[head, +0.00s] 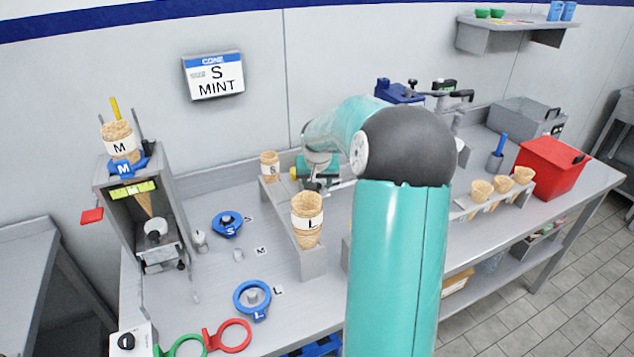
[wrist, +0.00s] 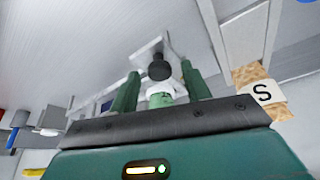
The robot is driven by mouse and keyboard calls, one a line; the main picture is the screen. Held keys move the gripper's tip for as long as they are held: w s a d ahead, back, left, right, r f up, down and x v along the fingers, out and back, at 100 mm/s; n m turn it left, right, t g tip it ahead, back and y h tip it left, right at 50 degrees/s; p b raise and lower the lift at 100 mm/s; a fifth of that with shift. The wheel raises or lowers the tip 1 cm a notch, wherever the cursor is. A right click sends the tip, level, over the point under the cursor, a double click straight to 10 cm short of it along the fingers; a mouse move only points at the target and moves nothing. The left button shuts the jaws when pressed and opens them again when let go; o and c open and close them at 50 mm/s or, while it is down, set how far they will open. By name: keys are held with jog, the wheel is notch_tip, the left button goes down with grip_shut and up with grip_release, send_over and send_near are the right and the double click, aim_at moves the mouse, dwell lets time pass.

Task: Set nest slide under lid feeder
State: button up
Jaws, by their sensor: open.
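My gripper (head: 316,178) is low over the back of the bench, beside the cone rack. In the wrist view its two green fingers (wrist: 161,88) stand apart, with a black knob (wrist: 159,69) on a white fitting (wrist: 150,50) seen between them. The fitting may be the nest slide, and I cannot tell whether the fingers touch the knob. I cannot say for sure which thing is the lid feeder. A blue machine with black handles (head: 397,92) stands at the back, partly hidden by my arm.
A cone marked S (head: 269,166) and one marked L (head: 307,222) stand in the rack (head: 312,263). A grey station (head: 170,180) stands left, with blue rings (head: 227,224) on the bench. A red bin (head: 552,167) and several cones are at right.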

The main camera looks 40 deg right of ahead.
grip_shut()
jog(key=s+d, duration=0.3)
jog(key=d, duration=0.7)
jog(key=shift+d, duration=0.4)
grip_release()
jog(key=shift+s+r, duration=0.1)
jog(key=shift+r, duration=0.05)
jog(key=v, duration=1.3)
jog(key=shift+s+a+r, duration=0.15)
jog(key=shift+r, duration=0.1)
